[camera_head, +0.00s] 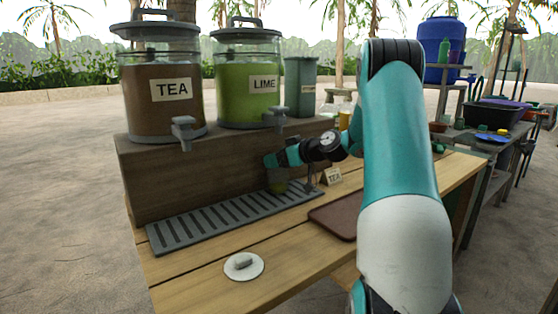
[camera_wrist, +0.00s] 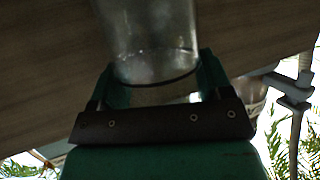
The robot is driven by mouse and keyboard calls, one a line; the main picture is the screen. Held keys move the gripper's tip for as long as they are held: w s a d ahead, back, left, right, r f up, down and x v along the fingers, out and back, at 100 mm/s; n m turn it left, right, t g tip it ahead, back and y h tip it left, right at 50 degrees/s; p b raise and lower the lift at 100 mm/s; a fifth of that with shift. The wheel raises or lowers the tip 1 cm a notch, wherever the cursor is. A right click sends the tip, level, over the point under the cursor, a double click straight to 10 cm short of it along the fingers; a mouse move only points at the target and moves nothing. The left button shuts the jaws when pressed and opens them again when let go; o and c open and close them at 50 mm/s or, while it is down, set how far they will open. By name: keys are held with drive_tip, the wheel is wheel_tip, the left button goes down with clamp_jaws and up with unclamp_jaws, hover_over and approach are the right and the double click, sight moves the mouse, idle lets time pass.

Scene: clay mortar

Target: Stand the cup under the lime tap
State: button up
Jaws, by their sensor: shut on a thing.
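My gripper (camera_head: 270,161) is shut on a clear glass cup (camera_head: 278,184), over the back right part of the grey slatted drip tray (camera_head: 160,239). The cup also shows between my gripper's fingers (camera_wrist: 155,85) in the wrist view (camera_wrist: 150,30). It looks upright in the head view; I cannot tell whether its base touches the tray. The green LIME dispenser (camera_head: 233,98) stands on the wooden riser, with its grey tap (camera_head: 275,120) above the cup's area. I cannot tell exactly how the cup lines up with the tap in depth.
The TEA dispenser (camera_head: 150,105) with its own tap (camera_head: 184,130) is on the left of the wooden riser (camera_head: 150,185). A TEA card (camera_head: 334,176) and a brown tray (camera_head: 330,219) are to the right. A white disc (camera_head: 256,271) lies in front. My arm hides part of the table.

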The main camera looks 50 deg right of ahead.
drive_tip(key=shift+f, duration=0.15)
drive_tip(key=shift+f, duration=0.1)
drive_tip(key=o, duration=1.3)
drive_tip(key=shift+c, duration=0.2)
